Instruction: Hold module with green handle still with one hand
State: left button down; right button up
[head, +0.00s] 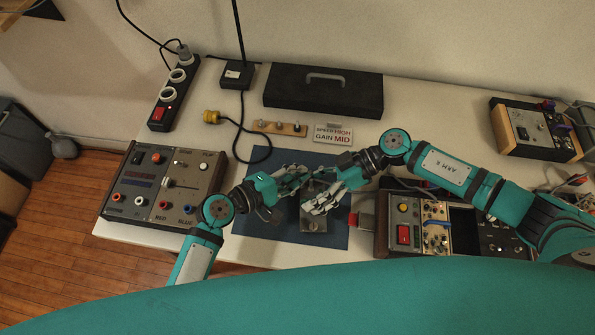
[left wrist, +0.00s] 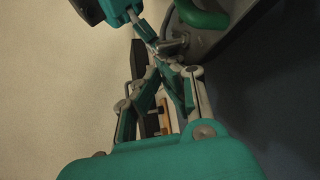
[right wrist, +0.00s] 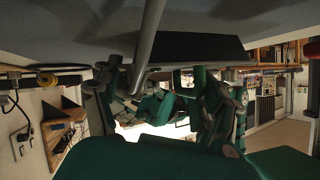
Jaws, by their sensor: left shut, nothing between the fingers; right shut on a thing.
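The grey metal module (head: 314,222) stands on a blue mat (head: 262,228) in the middle of the table, largely covered by my grippers. Its curved green handle (left wrist: 205,16) shows at the top of the left wrist view. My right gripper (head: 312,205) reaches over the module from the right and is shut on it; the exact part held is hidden. A grey rod (right wrist: 148,45) runs down between its fingers in the right wrist view. My left gripper (head: 305,174) is shut and empty beside the module's upper left, with its fingertips (left wrist: 175,68) close to a small metal part.
An instrument box (head: 165,186) stands left of the mat, and another panel (head: 430,225) stands to the right. Behind are a dark case (head: 323,92), a small sign (head: 334,136), a wooden strip with knobs (head: 279,128) and a power strip (head: 172,95). A black cable lies nearby.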

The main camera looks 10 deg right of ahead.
pick_arm(q)
jog(key=shift+s+r, duration=0.25)
jog(key=shift+s, duration=0.1)
dwell(1.1)
jog(key=shift+r, duration=0.1)
dwell(0.9)
jog(key=shift+r, duration=0.7)
jog(key=shift+a, duration=0.1)
jog(key=v, duration=1)
jog(key=shift+f, duration=0.1)
notch_tip(320, 180, down, 2)
jog(key=shift+w+f, duration=0.1)
